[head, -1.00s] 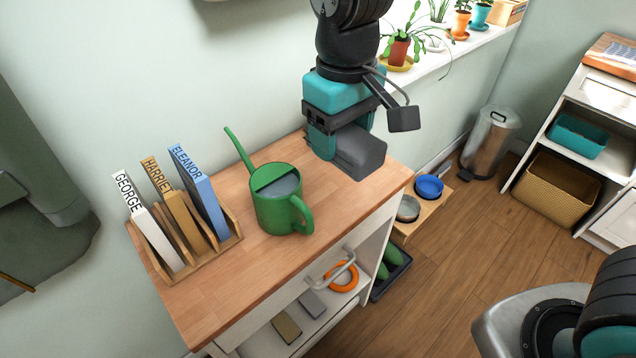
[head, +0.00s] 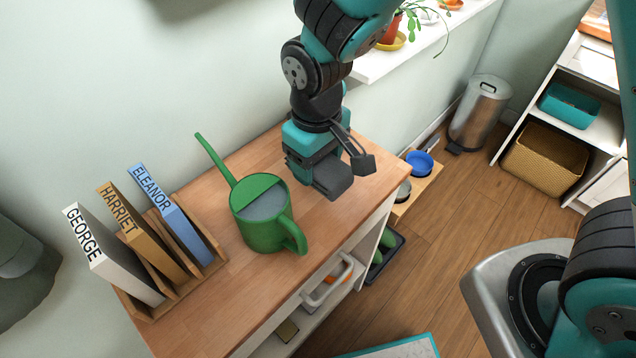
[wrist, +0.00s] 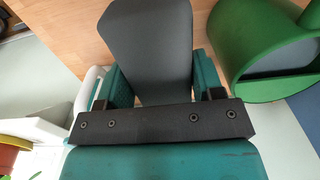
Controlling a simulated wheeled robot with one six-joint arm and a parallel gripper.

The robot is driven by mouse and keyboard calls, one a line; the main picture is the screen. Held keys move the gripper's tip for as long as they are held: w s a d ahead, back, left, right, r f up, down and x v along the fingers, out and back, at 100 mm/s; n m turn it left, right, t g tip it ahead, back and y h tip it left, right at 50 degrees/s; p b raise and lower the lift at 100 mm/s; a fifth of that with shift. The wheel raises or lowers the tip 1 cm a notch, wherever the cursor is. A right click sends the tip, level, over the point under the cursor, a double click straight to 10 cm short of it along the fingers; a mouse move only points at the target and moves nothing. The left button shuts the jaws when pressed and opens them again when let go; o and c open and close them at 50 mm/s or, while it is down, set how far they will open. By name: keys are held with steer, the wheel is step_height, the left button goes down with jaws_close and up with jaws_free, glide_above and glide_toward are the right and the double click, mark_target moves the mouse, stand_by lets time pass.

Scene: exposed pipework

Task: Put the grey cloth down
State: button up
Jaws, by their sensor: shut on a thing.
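My gripper (head: 316,166) is teal and black, and it is shut on the grey cloth (head: 334,181). The cloth looks like a thick, dark grey folded slab. It is over the right part of the wooden top (head: 371,183) of the cabinet, close to its far right end. In the wrist view the cloth (wrist: 149,45) sticks out from between the two teal fingers, with the wooden surface behind it. I cannot tell whether its lower edge touches the wood.
A green watering can (head: 263,217) stands left of the cloth, with its handle towards the front. A wooden rack (head: 213,247) with several labelled books stands at the left. Bare wood lies around the can. Blue bowl (head: 419,163) and bin (head: 480,113) are beyond the cabinet.

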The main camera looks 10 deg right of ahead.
mark_target(318, 198)
steer(key=shift+f, duration=3.5)
steer(key=shift+f, duration=0.2)
steer(key=o, duration=0.9)
steer(key=shift+r, duration=0.15)
